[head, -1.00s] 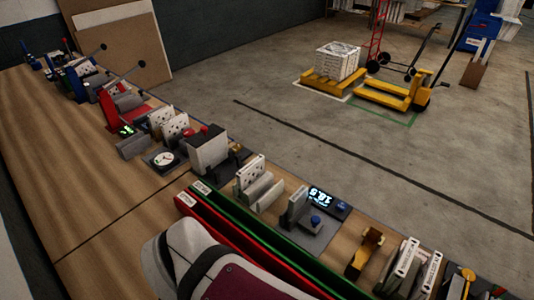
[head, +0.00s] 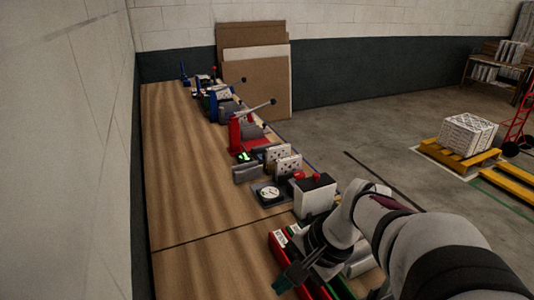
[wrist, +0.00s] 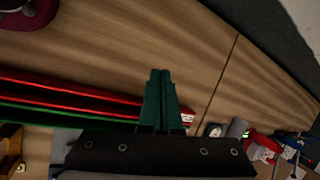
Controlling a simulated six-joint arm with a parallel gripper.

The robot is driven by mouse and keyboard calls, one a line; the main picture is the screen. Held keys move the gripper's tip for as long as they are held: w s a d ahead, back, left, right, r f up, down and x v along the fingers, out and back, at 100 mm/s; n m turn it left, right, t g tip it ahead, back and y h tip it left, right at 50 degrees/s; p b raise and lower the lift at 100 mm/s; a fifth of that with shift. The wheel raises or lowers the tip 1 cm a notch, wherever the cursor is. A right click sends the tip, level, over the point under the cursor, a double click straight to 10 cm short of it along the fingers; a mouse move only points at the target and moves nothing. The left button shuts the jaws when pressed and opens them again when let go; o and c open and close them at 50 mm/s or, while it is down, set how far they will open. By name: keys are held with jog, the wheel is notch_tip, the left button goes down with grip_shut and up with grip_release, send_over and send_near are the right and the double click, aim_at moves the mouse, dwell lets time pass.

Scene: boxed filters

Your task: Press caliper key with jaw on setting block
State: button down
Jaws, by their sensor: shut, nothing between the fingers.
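My gripper (head: 282,286) shows at the bottom of the head view, its narrow teal fingers together and empty. In the wrist view the closed fingers (wrist: 160,75) stand over bare wood beside the red tray's end. The caliper, its key, its jaw and the setting block cannot be made out in either current view. My arm covers the near right part of the bench in the head view, and the dark gripper body covers the lower middle of the wrist view.
A red tray (head: 279,248) and a green tray (wrist: 40,123) lie near the gripper. Beyond are a grey-white box (head: 314,198), a dial gauge (head: 268,193), and a red lever press (head: 237,132). The bench's left side (head: 180,190) is clear, with a wall beyond its left edge.

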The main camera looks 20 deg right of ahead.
jog(key=w+d+f+m+t+h, duration=0.15)
jog(key=d+m, duration=0.25)
jog(key=d, duration=0.6)
jog(key=d+f+m+t, duration=0.2)
jog(key=d+m, duration=0.2)
jog(key=d, duration=0.7)
jog(key=s+d+m, duration=0.1)
jog(key=d, duration=0.2)
jog(key=s+d+f+m+t+h, duration=0.1)
jog(key=s+d, duration=0.1)
jog(key=d, duration=0.2)
jog(key=s+d+f+m+h, duration=0.1)
jog(key=d, duration=0.2)
jog(key=shift+s+d+f+m+t+h, duration=0.2)
jog(key=shift+s+d+m+t+h, duration=0.05)
jog(key=shift+s+d+m, duration=0.15)
jog(key=s+d+f+m+h, duration=0.3)
jog(key=s+d+f+m, duration=0.1)
jog(key=s+d, duration=0.6)
jog(key=shift+d+m, duration=0.2)
jog(key=shift+m, duration=0.1)
jog(key=shift+f, duration=0.15)
jog(key=shift+t, duration=0.3)
jog(key=shift+f, duration=4.3)
jog(key=shift+f, duration=0.1)
jog(key=shift+w+f, duration=0.1)
jog(key=shift+f, duration=0.25)
